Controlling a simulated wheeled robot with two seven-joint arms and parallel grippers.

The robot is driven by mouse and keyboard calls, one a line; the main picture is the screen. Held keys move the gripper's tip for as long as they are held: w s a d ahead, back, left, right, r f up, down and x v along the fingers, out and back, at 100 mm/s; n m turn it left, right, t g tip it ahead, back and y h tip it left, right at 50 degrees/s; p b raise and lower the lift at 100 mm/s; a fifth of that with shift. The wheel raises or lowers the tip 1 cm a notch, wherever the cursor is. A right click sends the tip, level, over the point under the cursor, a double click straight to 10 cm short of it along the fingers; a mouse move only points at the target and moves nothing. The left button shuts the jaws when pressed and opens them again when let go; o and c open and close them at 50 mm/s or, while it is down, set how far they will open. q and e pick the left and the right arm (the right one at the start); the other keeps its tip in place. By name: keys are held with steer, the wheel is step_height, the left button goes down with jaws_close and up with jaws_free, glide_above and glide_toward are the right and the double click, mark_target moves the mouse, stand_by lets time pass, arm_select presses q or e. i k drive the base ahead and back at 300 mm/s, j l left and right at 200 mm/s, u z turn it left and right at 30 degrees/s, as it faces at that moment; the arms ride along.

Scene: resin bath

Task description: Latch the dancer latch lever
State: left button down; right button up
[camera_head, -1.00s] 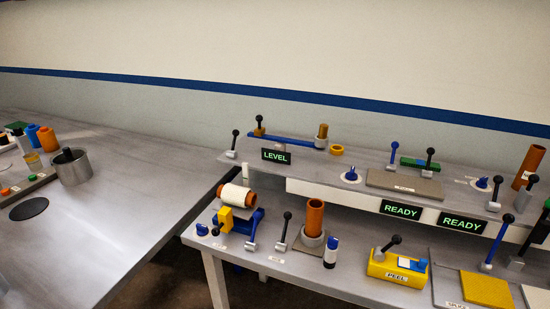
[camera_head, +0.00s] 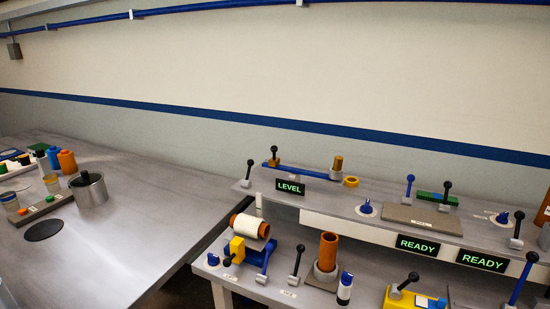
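Several levers with ball knobs stand on the benches, and I cannot read a label that marks one as the dancer latch lever. On the raised shelf, a blue bar (camera_head: 305,171) lies lengthwise with a brass-coloured post (camera_head: 337,165) at its right end. A black-knobbed lever (camera_head: 274,154) stands upright at the bar's left end. Another black-knobbed lever (camera_head: 248,171) on a grey block stands just left of the bar, nearly upright. On the lower level, a black-knobbed lever (camera_head: 297,264) leans slightly right. Neither of my grippers is in view.
A green LEVEL sign (camera_head: 290,187) hangs on the shelf front, with READY signs (camera_head: 418,246) further right. A metal pot (camera_head: 89,189) and bottles stand on the left table, whose middle is clear.

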mark_target(250, 163)
steer(key=i+j+z, duration=0.4)
steer(key=i+j, duration=0.65)
